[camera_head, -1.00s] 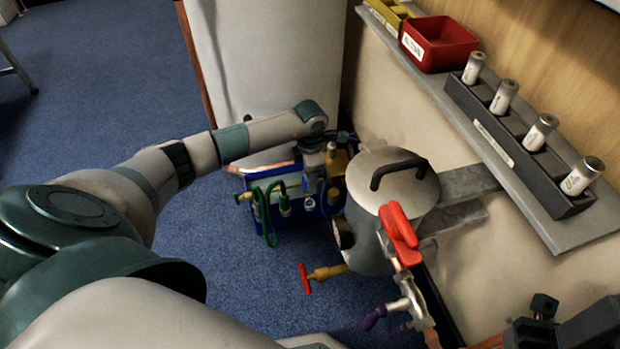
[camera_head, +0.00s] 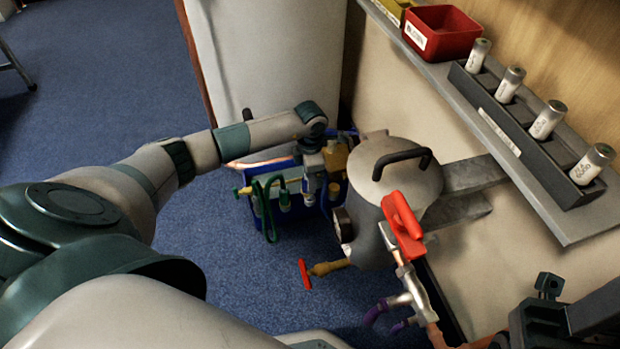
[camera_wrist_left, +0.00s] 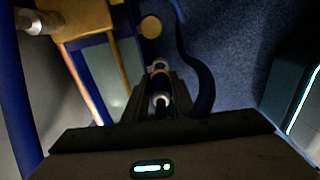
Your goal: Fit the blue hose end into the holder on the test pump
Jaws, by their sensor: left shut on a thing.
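My left gripper (camera_head: 318,172) is beside the test pump (camera_head: 258,180), a blue box with brass and grey fittings on the floor. In the left wrist view its jaws (camera_wrist_left: 160,110) are shut on the blue hose end (camera_wrist_left: 160,85), which shows as a pale ring and a brass-coloured tip. A dark hose (camera_wrist_left: 200,70) curves beside it. The pump's yellow block (camera_wrist_left: 82,18) and blue panel are just beyond, to the left. I cannot make out the holder or whether the hose end touches it. What looks like my right gripper (camera_head: 548,318) is partly in view at bottom right.
A grey tank (camera_head: 392,185) with a black handle and a red valve lever (camera_head: 402,225) stands right of the pump. A green hose (camera_head: 268,215) hangs on the pump's front. A shelf (camera_head: 565,225) with several canisters runs along the wall. Blue floor is clear in front.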

